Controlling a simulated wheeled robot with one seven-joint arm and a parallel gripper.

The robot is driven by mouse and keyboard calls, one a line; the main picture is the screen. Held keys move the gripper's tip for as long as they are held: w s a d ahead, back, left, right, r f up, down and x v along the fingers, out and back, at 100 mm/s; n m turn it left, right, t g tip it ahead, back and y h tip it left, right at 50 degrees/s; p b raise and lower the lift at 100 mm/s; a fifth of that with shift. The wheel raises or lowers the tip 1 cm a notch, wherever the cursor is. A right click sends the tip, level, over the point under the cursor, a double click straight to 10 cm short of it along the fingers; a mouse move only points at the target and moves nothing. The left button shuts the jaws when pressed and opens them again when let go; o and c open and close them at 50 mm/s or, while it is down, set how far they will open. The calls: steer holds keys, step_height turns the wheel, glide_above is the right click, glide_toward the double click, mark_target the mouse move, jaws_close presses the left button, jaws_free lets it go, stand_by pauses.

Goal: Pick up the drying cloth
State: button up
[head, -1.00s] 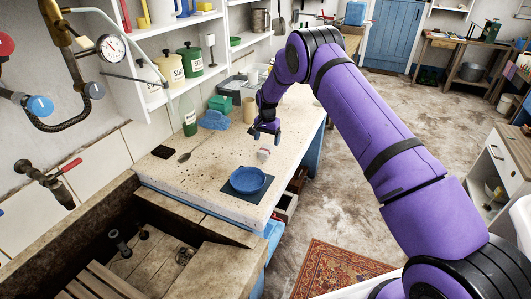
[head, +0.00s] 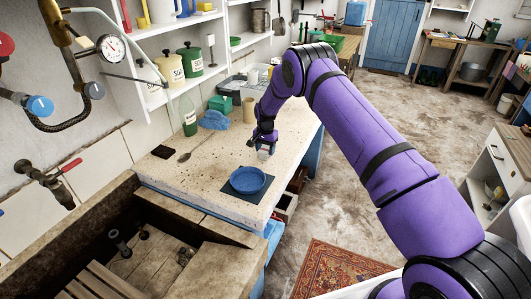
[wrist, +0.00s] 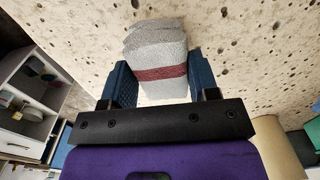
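A small folded grey cloth with a dark red band (wrist: 160,68) lies on the pale speckled stone counter. It also shows as a small pale shape in the head view (head: 263,154). My gripper (head: 263,142) is low over the counter at the cloth. In the wrist view, its two blue fingers (wrist: 160,82) stand apart, one on each side of the cloth's near part. The fingers look open, with the cloth between them and no clear grip on it. Whether either finger touches the cloth is hard to tell.
A blue bowl (head: 248,180) on a dark mat stands just in front of my gripper. A crumpled blue cloth (head: 213,121), a green box (head: 220,104), a tan cup (head: 249,110) and a green bottle (head: 188,117) stand farther back. The sink (head: 130,240) is at lower left.

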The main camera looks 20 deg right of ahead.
mark_target(265, 148)
steer(key=shift+r, duration=0.15)
steer(key=shift+r, duration=0.6)
step_height(265, 148, up, 2)
steer(key=shift+r, duration=0.1)
steer(key=s, duration=0.5)
steer(key=s+r, duration=0.1)
steer(key=s, duration=1)
steer(key=shift+r, duration=0.15)
